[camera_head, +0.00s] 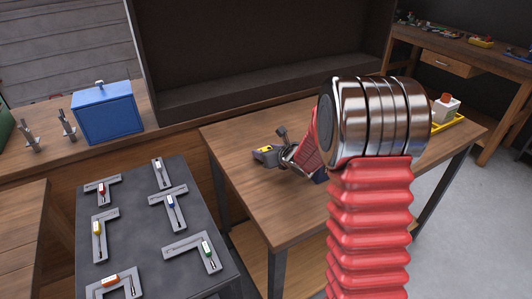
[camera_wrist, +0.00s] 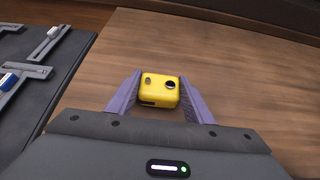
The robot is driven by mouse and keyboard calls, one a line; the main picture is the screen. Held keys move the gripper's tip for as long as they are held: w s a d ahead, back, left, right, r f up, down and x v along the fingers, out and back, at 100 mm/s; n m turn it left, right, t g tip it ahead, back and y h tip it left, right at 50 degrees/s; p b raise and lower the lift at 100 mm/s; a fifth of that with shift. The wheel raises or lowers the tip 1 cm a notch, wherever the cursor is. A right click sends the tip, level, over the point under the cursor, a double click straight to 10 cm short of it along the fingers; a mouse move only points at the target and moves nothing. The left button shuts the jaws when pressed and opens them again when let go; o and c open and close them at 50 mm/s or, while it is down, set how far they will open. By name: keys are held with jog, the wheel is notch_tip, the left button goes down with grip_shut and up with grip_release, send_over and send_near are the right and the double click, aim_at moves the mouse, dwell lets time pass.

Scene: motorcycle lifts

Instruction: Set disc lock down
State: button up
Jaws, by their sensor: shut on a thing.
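A small grey and yellow shape shows there; my red arm hides part of this area.
A dark board (camera_head: 125,232) with several L-shaped metal tools stands left of the table. A blue box (camera_head: 105,115) sits on the back bench. A yellow tray (camera_head: 447,124) with a white and red item is at the table's right end. The table's front left is bare.

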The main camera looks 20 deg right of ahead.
jog(key=shift+f, duration=0.2)
jog(key=shift+f, duration=0.1)
jog(key=o, duration=1.3)
jog(key=shift+s+d+r, duration=0.1)
jog(key=shift+s+r, duration=0.2)
jog(key=shift+s, duration=0.05)
jog(key=v, duration=1.1)
jog(key=shift+s, duration=0.1)
